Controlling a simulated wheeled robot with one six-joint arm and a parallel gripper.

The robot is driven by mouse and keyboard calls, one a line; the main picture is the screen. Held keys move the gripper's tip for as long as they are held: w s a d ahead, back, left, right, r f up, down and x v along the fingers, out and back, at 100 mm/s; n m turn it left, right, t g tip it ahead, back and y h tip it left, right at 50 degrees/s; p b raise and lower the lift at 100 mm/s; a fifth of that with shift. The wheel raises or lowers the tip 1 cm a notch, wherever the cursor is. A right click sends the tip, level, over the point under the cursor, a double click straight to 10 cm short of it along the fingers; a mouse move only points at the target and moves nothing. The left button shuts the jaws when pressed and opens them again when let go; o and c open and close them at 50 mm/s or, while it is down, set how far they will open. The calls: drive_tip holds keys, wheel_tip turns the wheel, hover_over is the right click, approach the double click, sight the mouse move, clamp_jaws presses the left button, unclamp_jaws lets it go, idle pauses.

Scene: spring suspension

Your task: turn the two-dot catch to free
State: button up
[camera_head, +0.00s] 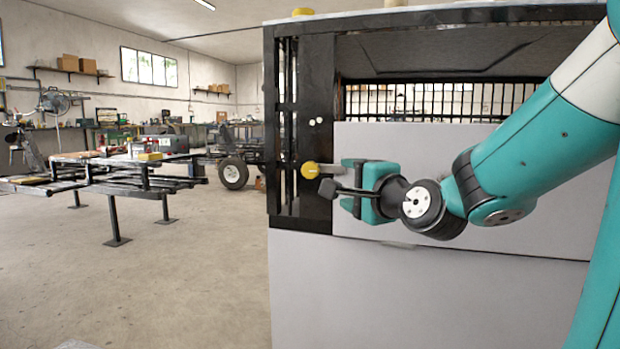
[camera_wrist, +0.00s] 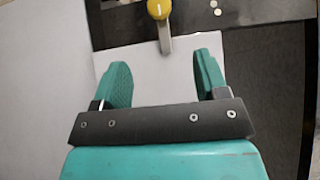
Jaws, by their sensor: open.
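The two-dot catch has a round yellow knob (camera_head: 310,169) on a black upright panel, with two white dots (camera_head: 316,121) above it. In the wrist view the yellow knob (camera_wrist: 159,9) carries a short white mark, and a grey lever (camera_wrist: 165,38) extends from it toward my gripper. The two dots (camera_wrist: 215,8) are to its right. My gripper (camera_wrist: 161,65) is open, its teal fingers apart. The lever's free end points at the gap between them, short of the fingertips or just at them; contact is not visible. In the head view my gripper (camera_head: 343,177) is just right of the knob.
The black frame (camera_head: 300,80) surrounds the catch, with a grey panel (camera_head: 470,160) behind my arm. A yellow piece (camera_head: 302,11) sits on top of the frame. Workbenches (camera_head: 130,165) and a wheeled chassis (camera_head: 235,172) stand farther off at left, with open floor between.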

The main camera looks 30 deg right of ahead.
drive_tip(key=w+p, duration=0.3)
drive_tip(key=p, duration=0.9)
approach(312, 169)
drive_tip(key=w, duration=0.3)
drive_tip(key=w+p, duration=0.2)
drive_tip(key=w, duration=0.1)
drive_tip(key=w+d+p, duration=0.1)
drive_tip(key=w+p, duration=0.2)
drive_tip(key=w, duration=0.1)
drive_tip(key=shift+d, duration=0.15)
drive_tip(key=shift+w+d+f, duration=0.1)
drive_tip(key=shift+w+f, duration=0.15)
drive_tip(key=shift+w, duration=0.25)
clamp_jaws()
drive_tip(key=shift+p, duration=0.4)
